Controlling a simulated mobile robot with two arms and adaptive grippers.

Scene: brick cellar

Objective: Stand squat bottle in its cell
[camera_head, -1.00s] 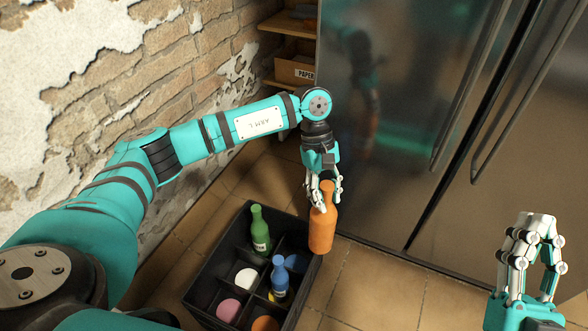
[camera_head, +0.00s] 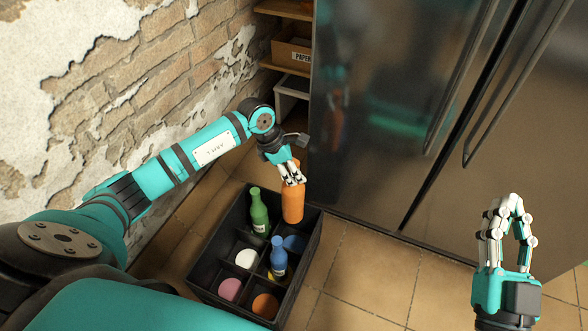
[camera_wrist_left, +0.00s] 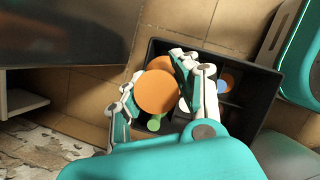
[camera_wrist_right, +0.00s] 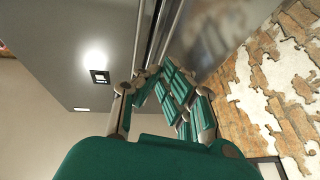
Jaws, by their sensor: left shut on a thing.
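The orange bottle (camera_head: 293,205) is in my left gripper (camera_head: 293,180), whose fingers close around its upper part. It is roughly upright over the far right corner of the dark divided crate (camera_head: 203,268). Whether its base is below the rim is unclear. In the left wrist view, the orange bottle (camera_wrist_left: 157,92) is seen end-on between the fingers, hiding part of the crate (camera_wrist_left: 262,82). A green bottle (camera_head: 259,213) and a blue bottle (camera_head: 279,258) stand in cells. My right gripper (camera_head: 514,200) is away to the right, empty, its fingertips close together.
A steel fridge (camera_head: 385,130) stands behind. A brick wall (camera_head: 160,75) and a shelf (camera_head: 292,67) are at left and back. Tiled floor (camera_head: 365,275) right of the crate is clear.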

